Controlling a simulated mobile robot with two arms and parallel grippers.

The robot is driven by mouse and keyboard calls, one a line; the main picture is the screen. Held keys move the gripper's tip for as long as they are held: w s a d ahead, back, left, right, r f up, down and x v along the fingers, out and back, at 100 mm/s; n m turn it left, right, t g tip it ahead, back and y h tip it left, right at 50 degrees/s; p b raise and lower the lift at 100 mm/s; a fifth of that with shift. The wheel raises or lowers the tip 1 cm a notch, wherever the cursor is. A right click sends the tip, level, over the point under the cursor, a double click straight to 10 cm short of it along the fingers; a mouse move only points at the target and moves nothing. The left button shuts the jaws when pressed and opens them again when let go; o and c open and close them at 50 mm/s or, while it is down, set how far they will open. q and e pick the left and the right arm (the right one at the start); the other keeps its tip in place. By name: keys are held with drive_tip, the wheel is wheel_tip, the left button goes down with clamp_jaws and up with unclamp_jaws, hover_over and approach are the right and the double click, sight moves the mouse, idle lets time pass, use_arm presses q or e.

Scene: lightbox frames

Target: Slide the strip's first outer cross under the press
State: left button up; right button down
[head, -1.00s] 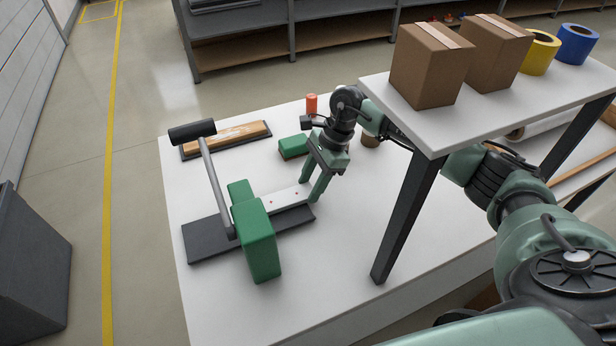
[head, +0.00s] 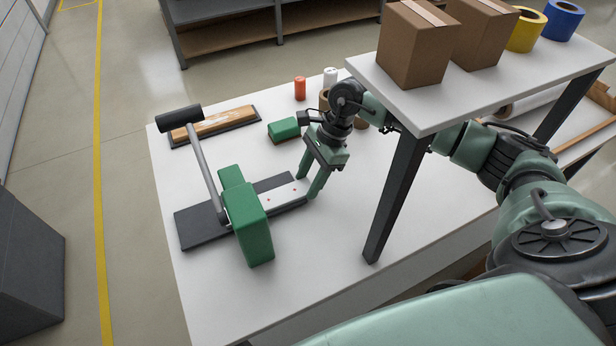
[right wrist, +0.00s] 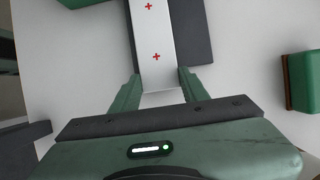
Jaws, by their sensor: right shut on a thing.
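The strip (head: 282,194) is a pale, flat bar with small red crosses. It lies over the dark base plate (head: 200,230) of the press, and its left end is hidden behind the green press head (head: 250,222). The press has a long grey lever with a black handle (head: 180,118), raised. My right gripper (head: 307,187) is shut on the strip's right end. In the right wrist view the strip (right wrist: 152,35) runs away from between my fingers (right wrist: 160,85), with two red crosses showing. My left gripper is not in view.
A green block (head: 284,127), an orange cylinder (head: 300,88) and a wooden board in a dark tray (head: 215,125) stand behind on the white table (head: 300,255). A raised shelf (head: 430,115) with boxes and tape rolls is at the right; its dark leg (head: 392,200) stands near my right arm.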

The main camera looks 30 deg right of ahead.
idle(0.3)
drive_tip(key=c, duration=0.7)
unclamp_jaws()
drive_tip(key=shift+o, duration=0.2)
drive_tip(key=b+v, duration=0.2)
drive_tip(key=v, duration=0.6)
drive_tip(key=shift+f, duration=0.1)
